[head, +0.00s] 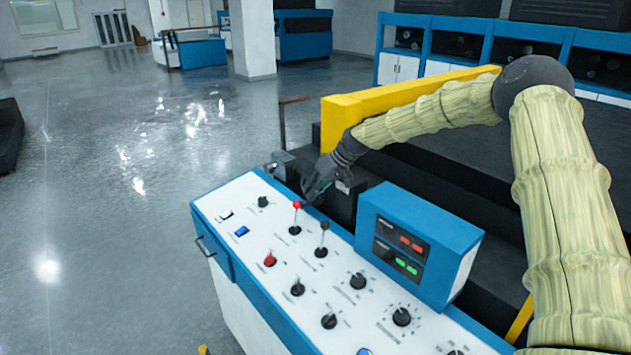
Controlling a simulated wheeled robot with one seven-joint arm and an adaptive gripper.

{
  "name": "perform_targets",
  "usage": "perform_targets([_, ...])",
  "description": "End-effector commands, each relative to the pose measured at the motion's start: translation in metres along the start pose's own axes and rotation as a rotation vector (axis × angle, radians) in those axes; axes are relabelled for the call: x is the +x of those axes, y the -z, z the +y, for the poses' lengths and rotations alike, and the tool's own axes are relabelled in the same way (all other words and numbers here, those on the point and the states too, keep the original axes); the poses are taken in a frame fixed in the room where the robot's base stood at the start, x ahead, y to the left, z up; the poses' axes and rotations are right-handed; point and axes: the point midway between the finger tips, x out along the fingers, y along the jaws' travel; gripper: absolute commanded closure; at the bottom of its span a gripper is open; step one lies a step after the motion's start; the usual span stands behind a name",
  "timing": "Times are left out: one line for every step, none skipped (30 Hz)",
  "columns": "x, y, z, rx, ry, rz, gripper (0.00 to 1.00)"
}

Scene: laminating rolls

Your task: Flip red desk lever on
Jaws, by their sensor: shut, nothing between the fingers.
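The red desk lever (297,206) is a short dark stick with a red ball on top, near the far end of the white control desk (240,203). Its stick rises from a black base on the desk top. My gripper (307,203) is shut and empty, its fingertips at the right side of the red ball. I cannot tell whether the fingers touch it. My arm reaches in from the right, over the far side of the desk. A black-topped lever (323,226) stands just right of the red one.
A blue box (420,235) with red and green displays stands on the desk. Several knobs, including a red one (270,259), sit nearer. A yellow beam (345,112) and dark machinery lie behind the desk. Open floor (110,180) is at left.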

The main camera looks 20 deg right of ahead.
Motion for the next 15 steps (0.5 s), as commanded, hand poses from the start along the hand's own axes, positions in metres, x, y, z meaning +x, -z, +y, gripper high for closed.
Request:
perform_targets([0.004, 0.001, -0.001, 0.000, 0.000, -0.001, 1.00])
perform_targets([0.006, 0.001, -0.001, 0.000, 0.000, -0.001, 1.00])
perform_targets([0.009, 0.001, -0.001, 0.000, 0.000, -0.001, 1.00])
perform_targets([0.012, 0.001, -0.001, 0.000, 0.000, -0.001, 1.00])
perform_targets([0.014, 0.001, -0.001, 0.000, 0.000, -0.001, 1.00])
perform_targets([0.016, 0.000, -0.001, 0.000, 0.000, -0.001, 1.00])
perform_targets([0.017, 0.000, -0.001, 0.000, 0.000, -0.001, 1.00])
perform_targets([0.018, 0.000, -0.001, 0.000, 0.000, -0.001, 1.00])
perform_targets([0.019, 0.000, -0.001, 0.000, 0.000, -0.001, 1.00])
perform_targets([0.019, 0.000, -0.001, 0.000, 0.000, 0.000, 1.00])
perform_targets([0.019, 0.000, -0.001, 0.000, 0.000, 0.000, 1.00])
perform_targets([0.020, 0.001, -0.001, 0.000, 0.000, 0.000, 1.00])
perform_targets([0.020, 0.001, -0.001, -0.001, 0.000, 0.000, 1.00])
perform_targets([0.020, 0.001, -0.001, -0.001, 0.000, 0.000, 1.00])
perform_targets([0.020, 0.000, -0.001, -0.001, 0.000, 0.000, 1.00])
